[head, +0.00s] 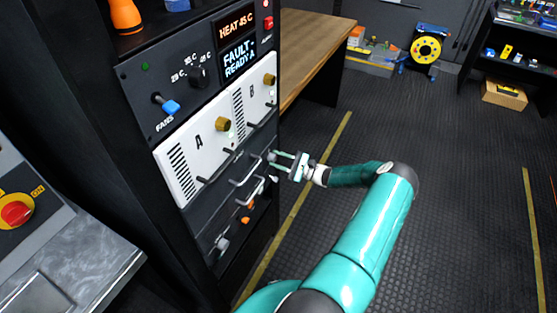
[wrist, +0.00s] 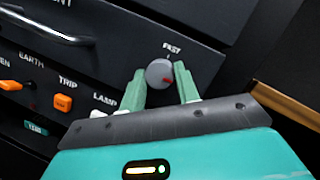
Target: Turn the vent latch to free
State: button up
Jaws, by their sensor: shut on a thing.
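A round grey knob with a red mark (wrist: 158,73) sits on the dark panel under a small label that looks like "FAST"; I take it for the vent latch. The red mark is on its lower right side. My gripper (head: 280,162) is shut on this knob, with one green finger on each side of it in the wrist view. In the head view the knob is small at the right edge of the rack, at my fingertips. Any "free" marking is hidden or not readable.
The dark panel holds a metal bar handle (wrist: 48,27), an orange TRIP switch (wrist: 63,102) and an orange EARTH switch (wrist: 10,85). White modules A and B (head: 180,172) are above. A wooden bench (head: 312,45) stands behind. The floor to the right is clear.

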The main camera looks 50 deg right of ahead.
jog(key=shift+m, duration=0.3)
jog(key=o, duration=1)
jog(key=shift+c, duration=0.2)
jog(key=v, duration=1.3)
jog(key=shift+s+d, duration=0.15)
jog(key=shift+s, duration=0.2)
jog(key=shift+f, duration=0.15)
